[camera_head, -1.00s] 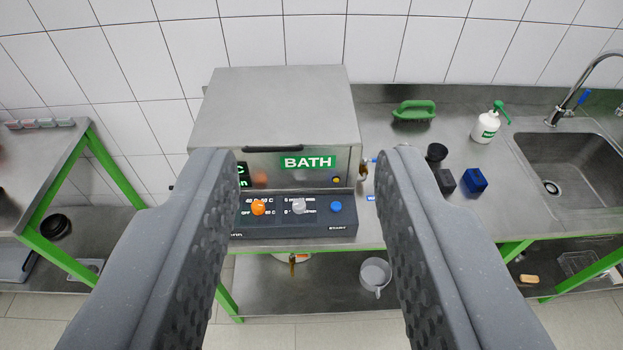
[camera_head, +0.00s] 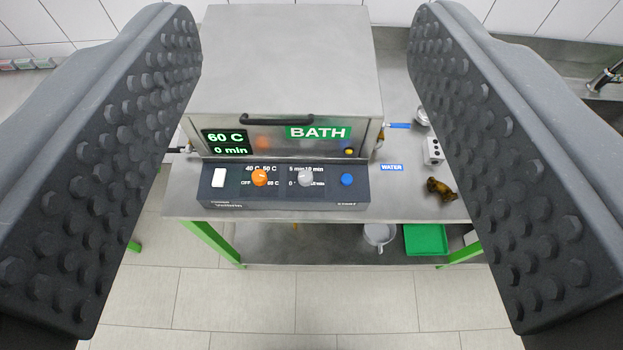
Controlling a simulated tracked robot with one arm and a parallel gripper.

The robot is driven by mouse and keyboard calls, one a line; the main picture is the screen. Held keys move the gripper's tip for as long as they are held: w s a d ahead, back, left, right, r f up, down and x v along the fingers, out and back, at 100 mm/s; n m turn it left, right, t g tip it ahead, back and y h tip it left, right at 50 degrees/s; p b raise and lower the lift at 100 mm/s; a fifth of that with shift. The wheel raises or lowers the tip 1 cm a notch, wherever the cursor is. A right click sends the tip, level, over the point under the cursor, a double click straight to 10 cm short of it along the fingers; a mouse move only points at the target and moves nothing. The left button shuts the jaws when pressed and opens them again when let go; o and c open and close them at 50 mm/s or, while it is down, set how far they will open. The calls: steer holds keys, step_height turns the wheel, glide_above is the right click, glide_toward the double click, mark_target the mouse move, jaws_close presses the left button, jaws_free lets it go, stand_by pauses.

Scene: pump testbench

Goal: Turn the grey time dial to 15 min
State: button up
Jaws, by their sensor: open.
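The grey time dial (camera_head: 305,178) sits on the dark control panel (camera_head: 284,200) at the front of the bath (camera_head: 285,60). Labels around it read 0, 5 min, 10 min and a partly hidden one at lower right. Its exact pointing is too small to tell. The display (camera_head: 227,142) reads 60 C and 0 min. An orange dial (camera_head: 259,177) is left of the grey one, a blue button (camera_head: 347,180) right of it. A white switch (camera_head: 218,178) is at the panel's left end. My gripper (camera_head: 305,30) is wide open and empty, its fingers framing the bath, apart from the dial.
A black handle (camera_head: 276,119) runs along the lid's front. Right of the bath lie a blue-handled valve (camera_head: 399,125), a white socket box (camera_head: 433,151) and a brown fitting (camera_head: 440,189). A green tray (camera_head: 426,240) and a grey jug (camera_head: 378,235) are on the lower shelf. The floor in front is clear.

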steer(key=w+d+f+n+g+y+b, duration=0.1)
steer(key=w+d+f+n+g+y, duration=0.3)
steer(key=f, duration=0.8)
steer(key=w+f+n+g+y+b, duration=0.1)
steer(key=w+f+b, duration=0.1)
steer(key=w+f, duration=0.75)
steer(key=w+d+f+n+g+y+b, duration=0.1)
steer(key=w+d+f+n+g+y, duration=0.15)
steer(key=f, duration=1.25)
steer(key=n+y, duration=0.2)
steer(key=y, duration=0.1)
glide_toward(308, 177)
steer(key=shift+t, duration=0.35)
steer(key=b+x, duration=0.1)
steer(key=x, duration=0.8)
steer(key=shift+s+a+f, duration=0.1)
steer(key=shift+a+f, duration=0.1)
steer(key=c, duration=1)
steer(key=shift+d, duration=0.15)
